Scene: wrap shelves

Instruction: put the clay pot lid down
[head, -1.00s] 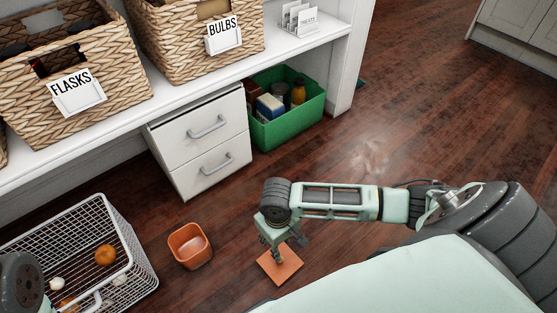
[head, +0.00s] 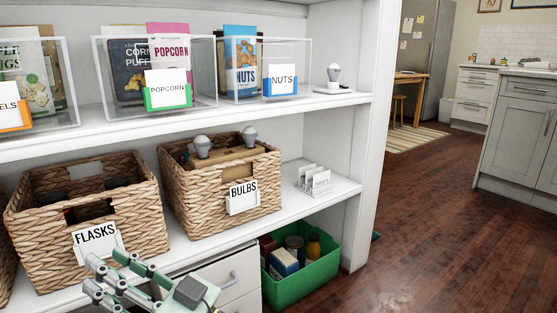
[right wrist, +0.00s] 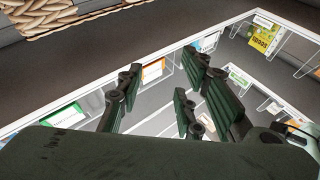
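The clay pot lid and the clay pot are out of view in both current views. My right gripper (head: 108,277) is at the bottom of the head view, in front of the woven FLASKS basket (head: 60,225) and the lower shelf. In the right wrist view my right gripper (right wrist: 165,95) has its dark finger pads spread wide apart, with nothing between them. My left gripper is not in view.
The BULBS basket (head: 220,205) holds bulbs and stands right of the FLASKS basket. A white label rack (head: 314,181) is on the same shelf. Below are white drawers (head: 240,276) and a green bin (head: 305,285). Open wooden floor (head: 430,240) lies to the right.

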